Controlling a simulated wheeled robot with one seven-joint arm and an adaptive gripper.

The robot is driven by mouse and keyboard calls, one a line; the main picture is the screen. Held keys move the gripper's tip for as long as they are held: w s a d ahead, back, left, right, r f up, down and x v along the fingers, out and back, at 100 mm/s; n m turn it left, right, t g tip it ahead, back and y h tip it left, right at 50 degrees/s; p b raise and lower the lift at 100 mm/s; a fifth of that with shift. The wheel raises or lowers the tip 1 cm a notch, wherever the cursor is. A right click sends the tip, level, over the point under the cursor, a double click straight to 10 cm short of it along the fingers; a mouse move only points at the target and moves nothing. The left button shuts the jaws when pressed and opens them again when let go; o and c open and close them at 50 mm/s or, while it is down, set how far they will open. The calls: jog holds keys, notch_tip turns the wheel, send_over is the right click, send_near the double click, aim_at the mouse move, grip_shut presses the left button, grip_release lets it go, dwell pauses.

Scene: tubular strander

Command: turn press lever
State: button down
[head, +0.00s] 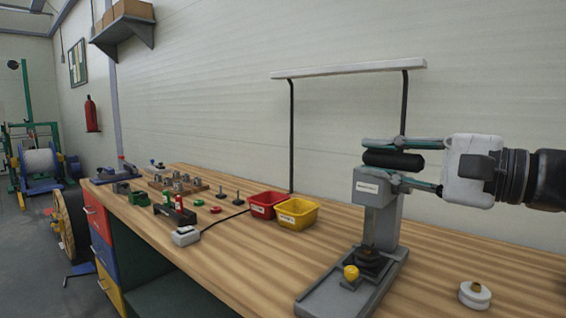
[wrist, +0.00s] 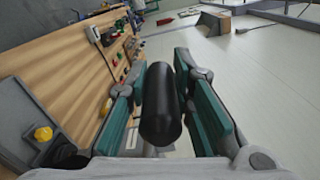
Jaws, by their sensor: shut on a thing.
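The press (head: 378,200) is a grey upright column on a flat grey base at the front right of the bench. A thick black lever grip (head: 394,161) lies roughly level beside the top of the press. My gripper (head: 390,166) comes in from the right, with one green-padded finger above the grip and one below. In the wrist view the black grip (wrist: 161,105) sits lengthwise between the two green pads. My gripper is shut on it. The rest of the lever arm is mostly hidden behind the fingers and the press head. A yellow knob (head: 351,273) sits on the press base.
A wooden bench (head: 240,260) runs along the wall. Red (head: 264,204) and yellow (head: 297,213) bins stand left of the press. A round white object (head: 474,295) lies at the front right. A lamp frame (head: 348,69) rises behind the press.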

notch_tip(320, 180, down, 12)
jog(key=s+a+n+b, duration=0.1)
jog(key=n+b, duration=0.4)
jog(key=b, duration=1)
jog(key=shift+s+a+r, duration=0.2)
jog(key=shift+r, duration=0.05)
jog(key=shift+f, duration=0.1)
jog(key=c, duration=1.4)
grip_release()
jog(key=v, duration=1.2)
